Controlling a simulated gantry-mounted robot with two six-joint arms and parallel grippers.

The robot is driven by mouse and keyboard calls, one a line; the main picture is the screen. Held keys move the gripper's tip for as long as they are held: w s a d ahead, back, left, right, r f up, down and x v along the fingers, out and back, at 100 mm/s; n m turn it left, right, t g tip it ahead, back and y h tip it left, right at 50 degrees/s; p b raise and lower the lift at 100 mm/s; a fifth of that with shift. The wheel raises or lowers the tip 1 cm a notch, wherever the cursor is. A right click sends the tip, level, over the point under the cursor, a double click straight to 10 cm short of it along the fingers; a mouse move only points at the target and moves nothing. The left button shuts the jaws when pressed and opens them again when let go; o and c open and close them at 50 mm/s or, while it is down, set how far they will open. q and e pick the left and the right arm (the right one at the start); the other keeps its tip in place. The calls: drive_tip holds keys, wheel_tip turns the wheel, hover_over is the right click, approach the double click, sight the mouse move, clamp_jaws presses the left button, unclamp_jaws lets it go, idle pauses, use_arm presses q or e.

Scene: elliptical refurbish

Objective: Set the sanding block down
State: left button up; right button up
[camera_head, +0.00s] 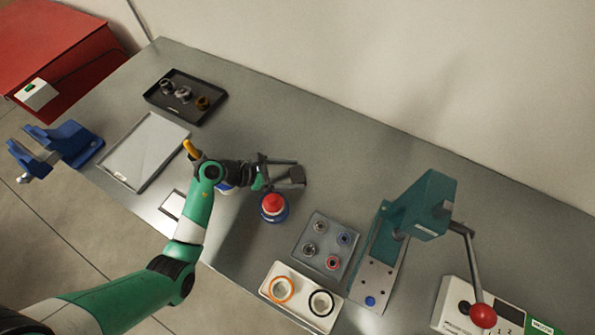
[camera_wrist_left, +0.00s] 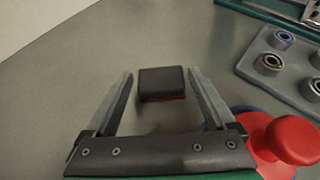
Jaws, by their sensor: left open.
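The sanding block (camera_wrist_left: 161,82), dark on top with a red lower edge, sits on the grey bench just ahead of and between my left gripper's fingertips (camera_wrist_left: 160,88). Gaps show on both sides of it, so neither finger touches it. In the head view my left gripper (camera_head: 297,170) is open over the bench, behind a red-topped blue round item (camera_head: 273,205). The block is small and dark at the fingertips there and hard to separate from them. My right gripper is not in view.
A grey tray of ring parts (camera_head: 326,243), a white tray with two rings (camera_head: 300,296) and a teal lever press (camera_head: 415,210) stand to the right. A black parts tray (camera_head: 187,98), an empty grey tray (camera_head: 145,150) and a blue vise (camera_head: 62,142) are left.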

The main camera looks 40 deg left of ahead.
use_arm(q)
drive_tip(key=p+v, duration=0.2)
drive_tip(key=v, duration=0.8)
drive_tip(key=shift+w, duration=0.1)
